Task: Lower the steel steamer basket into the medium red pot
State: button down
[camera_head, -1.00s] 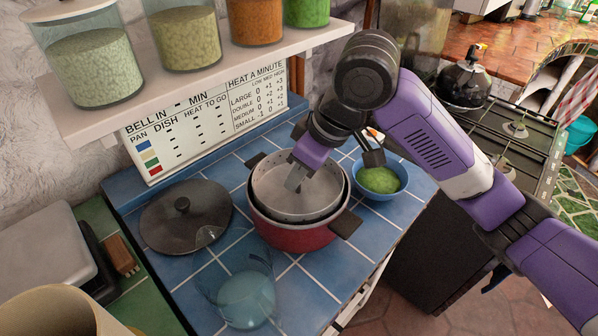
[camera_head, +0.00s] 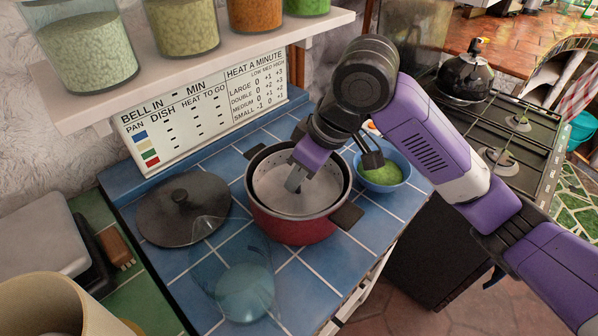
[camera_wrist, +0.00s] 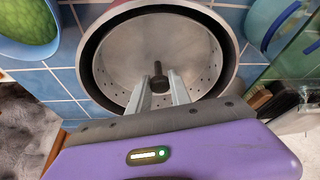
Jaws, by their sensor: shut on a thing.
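The medium red pot (camera_head: 292,231) stands on the blue tiles, with dark handles at its sides. The steel steamer basket (camera_head: 322,192) is inside it, level as far as I can tell, with its rim below the pot's rim. In the wrist view the basket (camera_wrist: 125,55) shows small holes and a dark central post (camera_wrist: 158,76), with a dark gap between it and the pot wall. My gripper (camera_head: 293,184) reaches down into the pot. Its fingers (camera_wrist: 158,90) are shut on the post. Whether the basket touches the pot's bottom is hidden.
A dark lid (camera_head: 184,208) lies left of the pot. A clear bluish glass vessel (camera_head: 240,285) stands in front. A blue bowl of green food (camera_head: 384,180) sits close at the right. A shelf with jars (camera_head: 230,58) overhangs behind, above a heat chart (camera_head: 210,95).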

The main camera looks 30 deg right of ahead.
jog(key=shift+f, duration=0.15)
dwell(0.3)
jog(key=shift+f, duration=0.3)
jog(key=c, duration=0.6)
grip_release()
jog(key=shift+r+p, duration=4.6)
jog(key=shift+r, duration=0.5)
jog(key=shift+s+f, duration=0.1)
